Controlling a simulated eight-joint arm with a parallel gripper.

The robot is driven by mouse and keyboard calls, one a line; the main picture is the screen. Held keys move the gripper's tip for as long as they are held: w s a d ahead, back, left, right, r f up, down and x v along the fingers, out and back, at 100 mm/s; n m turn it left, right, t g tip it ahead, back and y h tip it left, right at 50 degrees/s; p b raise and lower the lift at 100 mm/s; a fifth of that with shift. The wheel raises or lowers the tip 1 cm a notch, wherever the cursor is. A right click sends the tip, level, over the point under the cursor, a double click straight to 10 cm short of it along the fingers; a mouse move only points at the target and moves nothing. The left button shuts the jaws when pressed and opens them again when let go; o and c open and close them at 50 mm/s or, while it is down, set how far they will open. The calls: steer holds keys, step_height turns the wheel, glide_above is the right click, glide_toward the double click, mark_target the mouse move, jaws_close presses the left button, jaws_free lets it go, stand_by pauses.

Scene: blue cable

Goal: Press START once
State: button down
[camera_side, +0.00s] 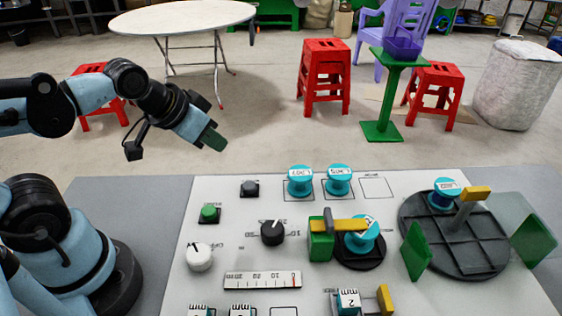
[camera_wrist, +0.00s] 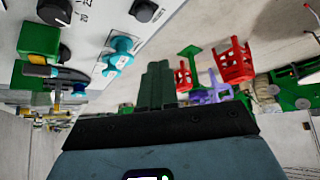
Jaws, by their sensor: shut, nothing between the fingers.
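A white control panel (camera_side: 225,240) lies on the grey table. A round green button (camera_side: 209,213) on a dark square base sits near its upper left; the small lettering by it is too small to read. A similar grey-black button (camera_side: 249,188) is further back and to its right. My gripper (camera_side: 214,138) is shut and empty, in the air above and behind the panel's back left edge, apart from both buttons. In the wrist view the closed dark green fingers (camera_wrist: 158,84) point up the picture, with nothing between them. I cannot make out the green button there.
The panel also holds a white knob (camera_side: 199,257), a black knob (camera_side: 273,233), teal spools (camera_side: 300,181), a green block with a yellow bar (camera_side: 320,246) and a dark round turntable (camera_side: 470,255). The air around the two buttons is clear.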

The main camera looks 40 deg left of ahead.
step_height(320, 180, up, 3)
steer(key=m+g, duration=0.7)
steer(key=m, duration=0.2)
glide_above(209, 209)
steer(key=shift+f, duration=0.1)
steer(key=shift+f, duration=7)
